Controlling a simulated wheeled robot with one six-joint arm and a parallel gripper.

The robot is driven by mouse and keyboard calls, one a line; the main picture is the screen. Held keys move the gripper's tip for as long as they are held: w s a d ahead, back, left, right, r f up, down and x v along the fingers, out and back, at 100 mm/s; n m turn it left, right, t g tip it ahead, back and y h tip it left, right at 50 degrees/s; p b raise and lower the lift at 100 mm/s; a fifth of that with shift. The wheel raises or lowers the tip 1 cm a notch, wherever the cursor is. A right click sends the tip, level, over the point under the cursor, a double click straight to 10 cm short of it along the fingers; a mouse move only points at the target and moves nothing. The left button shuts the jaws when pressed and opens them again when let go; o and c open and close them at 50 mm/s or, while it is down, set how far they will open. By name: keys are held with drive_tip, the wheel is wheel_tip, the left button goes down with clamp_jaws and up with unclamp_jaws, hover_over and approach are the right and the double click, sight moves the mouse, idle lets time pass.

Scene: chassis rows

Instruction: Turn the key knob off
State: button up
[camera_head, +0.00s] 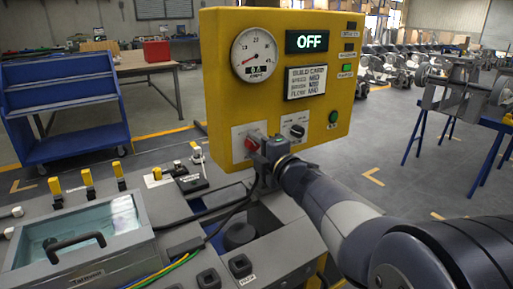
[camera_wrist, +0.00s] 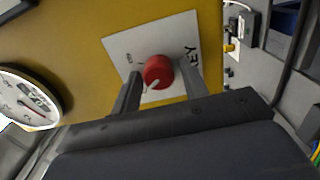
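The key knob (camera_wrist: 158,72) is a round red knob with a pale pointer mark, on a white plate lettered "KEY" (camera_wrist: 120,44) on the yellow control box. In the wrist view the pointer is toward the lower left. In the head view the knob (camera_head: 250,144) shows at the box's lower left, partly hidden by my gripper (camera_head: 262,143). The box's display (camera_head: 311,41) reads "OFF".
The yellow box (camera_head: 218,80) also bears a round gauge (camera_head: 254,54), a black knob (camera_head: 297,131) and a green button (camera_head: 333,117). A grey console (camera_head: 150,220) with cables and yellow-topped switches lies below. A blue cart (camera_head: 70,110) stands at left.

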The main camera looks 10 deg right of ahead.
drive_tip(key=shift+o, duration=0.9)
drive_tip(key=p+v, duration=0.2)
drive_tip(key=v, duration=0.8)
drive_tip(key=shift+s+d, duration=0.15)
drive_tip(key=shift+s, duration=0.25)
drive_tip(key=b+x, duration=0.2)
drive_tip(key=x, duration=0.8)
drive_tip(key=shift+w, duration=0.45)
drive_tip(key=shift+r, duration=0.1)
